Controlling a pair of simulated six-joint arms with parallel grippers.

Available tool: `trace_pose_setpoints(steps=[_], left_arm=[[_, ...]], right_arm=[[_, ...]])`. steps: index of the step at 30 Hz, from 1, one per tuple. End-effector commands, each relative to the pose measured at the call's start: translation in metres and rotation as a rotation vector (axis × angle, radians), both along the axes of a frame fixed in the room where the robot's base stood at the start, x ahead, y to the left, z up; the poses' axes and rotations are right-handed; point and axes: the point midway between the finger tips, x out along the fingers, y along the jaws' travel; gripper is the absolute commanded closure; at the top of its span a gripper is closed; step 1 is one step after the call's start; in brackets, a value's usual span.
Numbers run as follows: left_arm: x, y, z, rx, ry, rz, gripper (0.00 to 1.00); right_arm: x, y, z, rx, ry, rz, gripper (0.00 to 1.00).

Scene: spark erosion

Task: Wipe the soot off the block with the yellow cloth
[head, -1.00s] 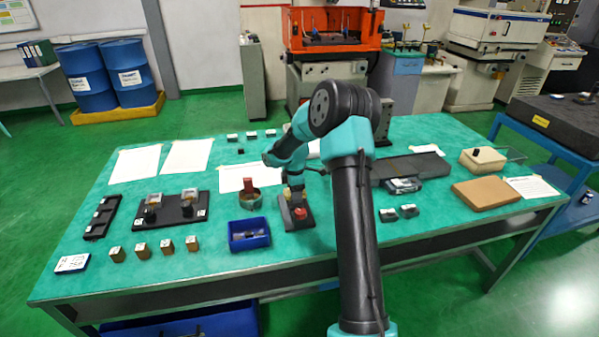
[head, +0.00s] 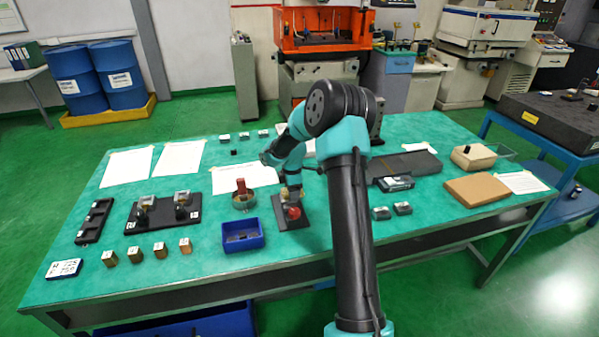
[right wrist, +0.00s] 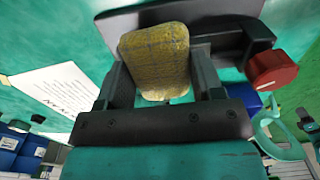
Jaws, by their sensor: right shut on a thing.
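My right gripper (head: 289,192) reaches down over the dark base plate of a small fixture (head: 305,221). It is shut on the yellow cloth. In the right wrist view the cloth (right wrist: 157,60) is a rounded, greyish-yellow pad between the two fingers of the right gripper (right wrist: 160,80). The dark plate (right wrist: 215,22) lies just beyond the cloth there, with a red knob (right wrist: 272,70) beside it; the red knob also shows in the head view (head: 293,212). I cannot make out a sooty block; the cloth and gripper may hide it. My left gripper is not in view.
A blue bin (head: 243,236) and a round tin with a red piece (head: 243,190) stand left of the fixture. Several small brass blocks (head: 135,256) sit at the front left. A grey case (head: 393,183) lies to the right. The front table edge near the fixture is clear.

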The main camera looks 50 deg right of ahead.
Motion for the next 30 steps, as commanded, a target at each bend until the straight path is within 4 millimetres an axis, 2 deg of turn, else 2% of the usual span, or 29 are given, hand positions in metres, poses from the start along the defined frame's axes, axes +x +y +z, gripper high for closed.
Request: trace_pose_setpoints(steps=[5, 9, 30], left_arm=[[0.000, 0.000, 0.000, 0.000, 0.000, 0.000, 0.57], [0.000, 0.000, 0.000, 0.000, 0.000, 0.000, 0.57], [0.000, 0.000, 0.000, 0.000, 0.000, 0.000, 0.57]], right_arm=[[-0.003, -0.008, 0.000, 0.000, 0.000, 0.010, 0.61], [-0.001, -0.006, 0.025, -0.001, -0.003, 0.013, 0.61], [0.003, -0.001, 0.080, 0.001, -0.001, 0.020, 0.61]])
